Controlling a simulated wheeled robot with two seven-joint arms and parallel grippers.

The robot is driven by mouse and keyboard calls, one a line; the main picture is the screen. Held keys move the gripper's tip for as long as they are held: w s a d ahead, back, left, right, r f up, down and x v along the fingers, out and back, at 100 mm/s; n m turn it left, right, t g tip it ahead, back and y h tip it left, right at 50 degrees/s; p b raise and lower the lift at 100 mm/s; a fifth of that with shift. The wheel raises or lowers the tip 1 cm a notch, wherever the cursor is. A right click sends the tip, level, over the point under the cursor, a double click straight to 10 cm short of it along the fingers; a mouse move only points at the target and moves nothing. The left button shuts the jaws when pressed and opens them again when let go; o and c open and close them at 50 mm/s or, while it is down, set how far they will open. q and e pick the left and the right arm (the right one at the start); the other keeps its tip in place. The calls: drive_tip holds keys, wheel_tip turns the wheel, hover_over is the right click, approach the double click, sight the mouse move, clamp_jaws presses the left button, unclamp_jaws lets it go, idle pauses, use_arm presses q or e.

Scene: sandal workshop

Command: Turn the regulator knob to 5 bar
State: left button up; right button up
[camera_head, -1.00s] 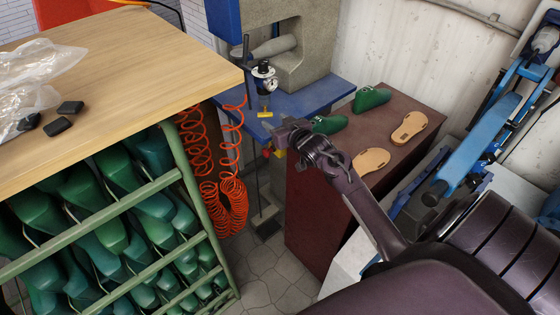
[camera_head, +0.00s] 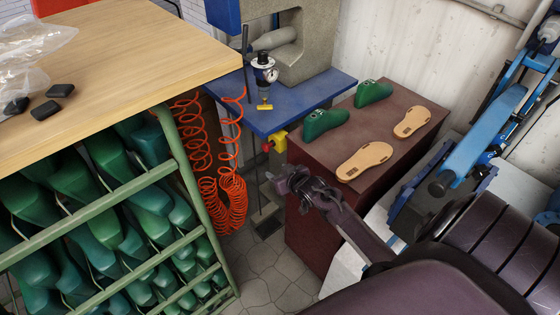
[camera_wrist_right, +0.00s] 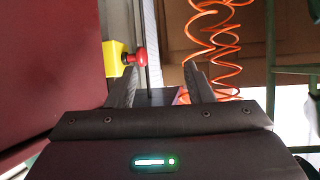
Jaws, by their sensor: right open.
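The regulator (camera_head: 264,70) stands on the blue machine table in the head view, with a black knob (camera_head: 263,58) on top, a round gauge on its body and a yellow part below it. The knob's setting is too small to read. My right gripper (camera_head: 277,178) is in front of and below the regulator, apart from it, beside the brown cabinet. In the right wrist view the two fingers (camera_wrist_right: 160,88) are spread with nothing between them. The regulator is not in the wrist view. My left gripper is not in view.
An orange coiled hose (camera_head: 232,190) hangs left of my right gripper. A yellow box with a red button (camera_head: 277,142) sits at the blue table's (camera_head: 310,97) edge. Green lasts and tan soles lie on the brown cabinet (camera_head: 400,96). A wooden bench (camera_head: 130,50) stands left.

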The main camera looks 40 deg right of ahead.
drive_tip(key=shift+g, duration=0.3)
drive_tip(key=shift+s+a+f, duration=0.15)
drive_tip(key=shift+s+f, duration=0.1)
drive_tip(key=shift+f, duration=0.35)
drive_tip(key=shift+s+a+f, duration=0.1)
drive_tip(key=shift+s+f, duration=0.2)
drive_tip(key=shift+f, duration=0.35)
drive_tip(key=shift+s+a+f, duration=0.15)
drive_tip(key=shift+s+f, duration=0.1)
drive_tip(key=shift+f, duration=0.35)
